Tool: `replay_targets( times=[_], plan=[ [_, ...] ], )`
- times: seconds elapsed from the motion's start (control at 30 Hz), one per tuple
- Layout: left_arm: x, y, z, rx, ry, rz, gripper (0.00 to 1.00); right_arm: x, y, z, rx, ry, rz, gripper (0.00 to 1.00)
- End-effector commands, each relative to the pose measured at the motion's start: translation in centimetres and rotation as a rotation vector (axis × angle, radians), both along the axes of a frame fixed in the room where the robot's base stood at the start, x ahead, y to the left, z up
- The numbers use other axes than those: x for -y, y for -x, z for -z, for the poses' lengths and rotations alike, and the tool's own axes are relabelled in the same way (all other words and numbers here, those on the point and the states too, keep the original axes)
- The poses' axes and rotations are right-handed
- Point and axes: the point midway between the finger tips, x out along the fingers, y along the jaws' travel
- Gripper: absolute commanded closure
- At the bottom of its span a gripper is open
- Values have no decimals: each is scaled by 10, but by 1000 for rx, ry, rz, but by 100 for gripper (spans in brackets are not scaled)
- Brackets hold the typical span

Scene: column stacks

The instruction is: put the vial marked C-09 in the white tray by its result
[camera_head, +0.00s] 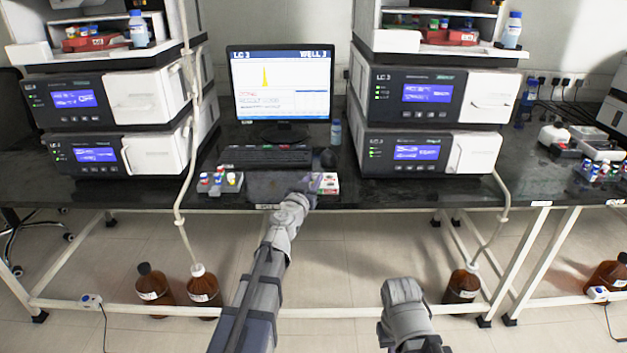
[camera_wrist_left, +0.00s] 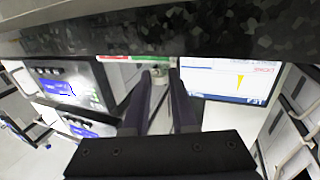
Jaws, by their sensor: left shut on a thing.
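My left gripper (camera_head: 283,184) is over the bench's front part, before the keyboard. In the left wrist view its two dark fingers (camera_wrist_left: 160,95) are shut on a small pale vial (camera_wrist_left: 160,76); its marking cannot be read. The gripper hides it in the head view. A small white tray (camera_head: 328,189) with red and green parts lies just right of the gripper. A rack with several colourful-capped vials (camera_head: 219,182) stands to the left. The monitor (camera_head: 279,85) shows "WELL 3", one yellow peak and a red result line. Only my right arm's links show.
LC instruments (camera_head: 112,125) stand left and right (camera_head: 428,120) of the monitor. A keyboard (camera_head: 266,156), a mouse (camera_head: 328,158) and a small bottle (camera_head: 336,132) are behind the gripper. Another vial rack (camera_head: 601,170) is at far right. Brown bottles (camera_head: 153,286) stand on the floor.

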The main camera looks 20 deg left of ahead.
Motion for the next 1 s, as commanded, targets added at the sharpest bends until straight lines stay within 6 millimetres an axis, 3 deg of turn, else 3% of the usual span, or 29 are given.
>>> replay_targets(
  times=[0.07,0.1,0.4,0.77,1.0],
  plan=[
    [0,0,0,0,0,0,100,0,0,0,0,0,0,100],
    [0,0,0,0,0,0,72,0,0,0,0,0,0,100],
    [0,0,0,0,0,0,40,0,0,0,0,0,0,100],
    [0,4,0,0,0,0,40,1,0,0,1,4,-1,100],
    [-2,35,0,0,0,0,40,1,0,0,1,4,-1,100]
  ],
)
